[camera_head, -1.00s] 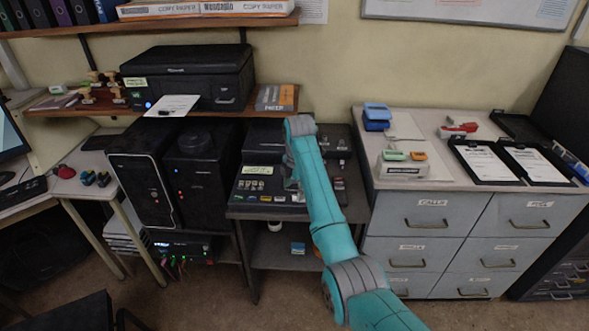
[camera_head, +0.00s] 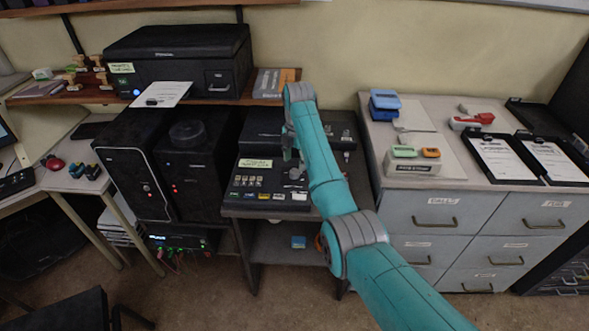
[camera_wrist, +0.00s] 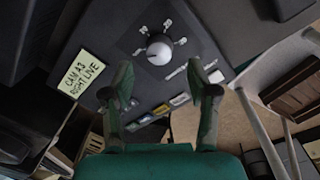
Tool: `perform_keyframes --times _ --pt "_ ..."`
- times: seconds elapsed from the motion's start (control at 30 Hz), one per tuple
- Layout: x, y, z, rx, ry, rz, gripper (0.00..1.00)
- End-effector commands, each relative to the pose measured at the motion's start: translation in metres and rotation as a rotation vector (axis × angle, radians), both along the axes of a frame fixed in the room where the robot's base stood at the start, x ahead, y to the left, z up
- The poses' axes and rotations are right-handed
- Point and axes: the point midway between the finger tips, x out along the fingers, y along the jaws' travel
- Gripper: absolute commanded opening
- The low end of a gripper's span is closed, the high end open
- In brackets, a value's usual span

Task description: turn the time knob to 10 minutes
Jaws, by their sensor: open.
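A round pale knob (camera_wrist: 159,49) sits on a dark console panel (camera_wrist: 120,45) in the wrist view, with small white labels around its upper side. I cannot read the labels or tell clearly which one the knob points to. My gripper (camera_wrist: 161,77) is open and empty. Its two fingers stand apart below the knob in the picture, not around it. In the head view the console (camera_head: 246,207) lies on the dark stand, and my gripper (camera_head: 291,155) is over its right part. My arm hides some of the console there.
A yellow note (camera_wrist: 81,73) lies left of the knob, and several coloured keys (camera_wrist: 179,100) lie below it. In the head view, a black tower (camera_head: 190,175) stands left of the console and a grey drawer cabinet (camera_head: 440,215) stands right.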

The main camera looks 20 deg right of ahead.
Motion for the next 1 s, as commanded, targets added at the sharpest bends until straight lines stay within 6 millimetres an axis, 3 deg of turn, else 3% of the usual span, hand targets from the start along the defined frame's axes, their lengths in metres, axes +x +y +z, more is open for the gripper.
perform_keyframes --times 0.1,0.3,0.67,0.77,0.9,1.0 --pt "0.001 0.001 -0.019 -0.001 0.001 0.000 0.59" --pt "0.002 0.001 -0.038 0.000 0.000 0.000 0.59" --pt "0.002 0.001 -0.043 0.000 -0.002 0.000 0.59" --pt "0.002 0.001 -0.043 0.000 -0.001 0.000 0.39" --pt "0.002 0.001 -0.043 0.000 -0.002 0.000 0.04" --pt "0.002 0.001 -0.043 0.000 -0.001 0.000 0.00"
